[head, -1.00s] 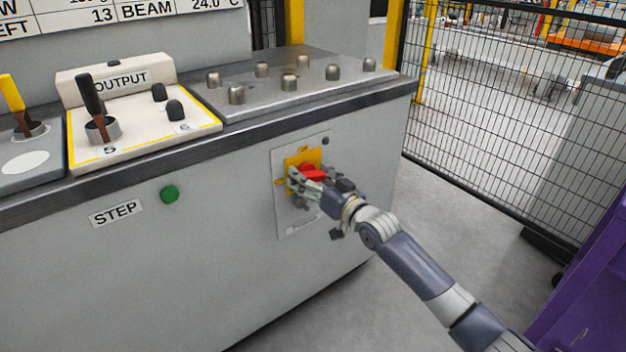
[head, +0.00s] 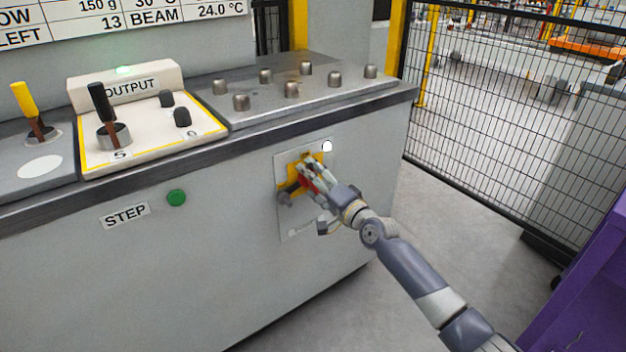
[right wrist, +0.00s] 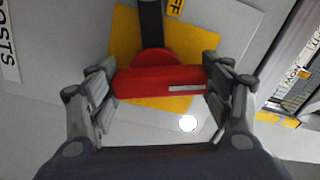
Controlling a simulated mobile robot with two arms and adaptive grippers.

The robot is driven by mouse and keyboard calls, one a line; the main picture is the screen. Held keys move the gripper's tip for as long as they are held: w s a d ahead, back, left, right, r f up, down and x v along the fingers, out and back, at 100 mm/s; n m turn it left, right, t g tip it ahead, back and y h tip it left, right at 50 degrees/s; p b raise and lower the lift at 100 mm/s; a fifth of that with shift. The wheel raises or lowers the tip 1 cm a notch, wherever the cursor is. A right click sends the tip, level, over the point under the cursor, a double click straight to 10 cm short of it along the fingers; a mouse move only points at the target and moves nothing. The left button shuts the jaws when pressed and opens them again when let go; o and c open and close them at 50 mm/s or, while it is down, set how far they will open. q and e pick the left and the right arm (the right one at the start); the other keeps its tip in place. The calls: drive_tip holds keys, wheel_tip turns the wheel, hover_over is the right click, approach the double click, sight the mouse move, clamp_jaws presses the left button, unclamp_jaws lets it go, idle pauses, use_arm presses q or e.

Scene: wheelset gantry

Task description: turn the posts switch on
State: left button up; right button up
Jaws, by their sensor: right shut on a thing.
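The posts switch has a red rotary handle (right wrist: 150,84) on a yellow plate (right wrist: 128,32), set in a pale panel on the cabinet front. A POSTS label (right wrist: 8,48) shows at the left of the right wrist view. My right gripper (head: 302,176) is at the switch in the head view, its fingers shut on the two ends of the red handle. They hide much of the handle there. A small round lamp (head: 327,146) at the panel's upper right glows white; it also shows in the right wrist view (right wrist: 188,123). My left gripper is not in view.
The grey cabinet carries an OUTPUT box (head: 133,88) with a glowing green lamp on top, several levers and metal posts (head: 291,90). A green button (head: 176,197) sits by the STEP label. A mesh fence (head: 500,110) and purple structure (head: 585,285) stand at right.

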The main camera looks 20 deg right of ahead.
drive_tip(key=shift+r+m, duration=0.1)
drive_tip(key=shift+m, duration=1.1)
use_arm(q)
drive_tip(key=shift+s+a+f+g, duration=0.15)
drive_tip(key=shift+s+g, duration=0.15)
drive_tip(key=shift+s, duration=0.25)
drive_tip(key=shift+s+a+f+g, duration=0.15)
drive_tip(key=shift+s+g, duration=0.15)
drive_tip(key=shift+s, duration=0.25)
use_arm(e)
drive_tip(key=shift+d+m, duration=0.1)
drive_tip(key=shift+m, duration=0.7)
drive_tip(key=o, duration=1.5)
drive_tip(key=v, duration=1.2)
